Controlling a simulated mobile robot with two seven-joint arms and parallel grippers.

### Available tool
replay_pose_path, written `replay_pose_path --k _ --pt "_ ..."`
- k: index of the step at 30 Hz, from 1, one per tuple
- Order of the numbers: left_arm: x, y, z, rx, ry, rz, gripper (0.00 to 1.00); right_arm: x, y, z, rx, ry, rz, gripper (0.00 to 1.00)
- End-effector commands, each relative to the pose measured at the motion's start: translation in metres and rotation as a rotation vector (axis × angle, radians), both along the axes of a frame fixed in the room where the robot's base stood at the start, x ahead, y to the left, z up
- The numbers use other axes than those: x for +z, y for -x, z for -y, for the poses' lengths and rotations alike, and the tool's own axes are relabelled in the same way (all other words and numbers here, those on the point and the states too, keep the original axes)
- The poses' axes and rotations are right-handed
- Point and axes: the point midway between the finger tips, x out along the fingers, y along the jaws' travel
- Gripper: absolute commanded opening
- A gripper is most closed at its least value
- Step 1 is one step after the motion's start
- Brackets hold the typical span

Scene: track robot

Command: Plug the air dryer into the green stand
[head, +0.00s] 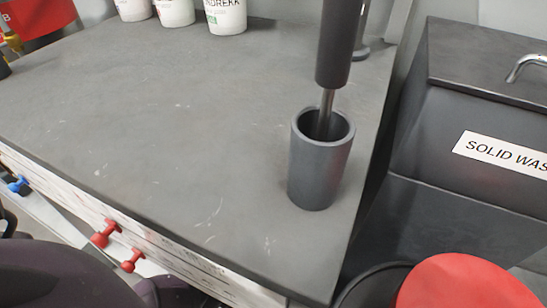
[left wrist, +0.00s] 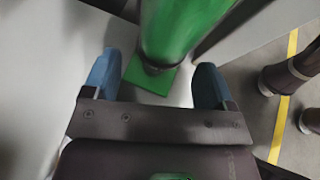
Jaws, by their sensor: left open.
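In the left wrist view a green cylinder (left wrist: 178,35) with a flat green square foot (left wrist: 150,78) shows, blurred. It looks like the green stand, but I cannot be sure. My left gripper (left wrist: 159,62) has its two blue fingers spread wide, with the green foot showing between them. I see no contact. In the head view a dark rod with a thick dark handle (head: 336,45) stands in a dark grey cup (head: 318,175). I cannot tell whether it is the air dryer. No gripper jaws show in the head view, and my right gripper is not in view.
The cup stands near the right edge of a grey counter (head: 170,120), which is mostly bare. White tubs (head: 225,15) stand at its back. A black solid waste bin (head: 470,130) is at the right, with a red round lid (head: 465,285) below. Red knobs (head: 105,233) stick out in front.

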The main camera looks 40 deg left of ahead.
Motion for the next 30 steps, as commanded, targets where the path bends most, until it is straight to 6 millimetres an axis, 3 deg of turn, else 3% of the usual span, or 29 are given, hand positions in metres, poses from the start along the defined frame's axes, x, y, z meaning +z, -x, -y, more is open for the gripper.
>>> replay_pose_path --k 13,30 --pt "0.039 0.033 -0.057 0.000 -0.002 0.004 0.78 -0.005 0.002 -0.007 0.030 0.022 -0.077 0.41" --pt "0.043 0.040 -0.065 0.000 0.000 0.002 0.78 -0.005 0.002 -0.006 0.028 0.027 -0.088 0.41"
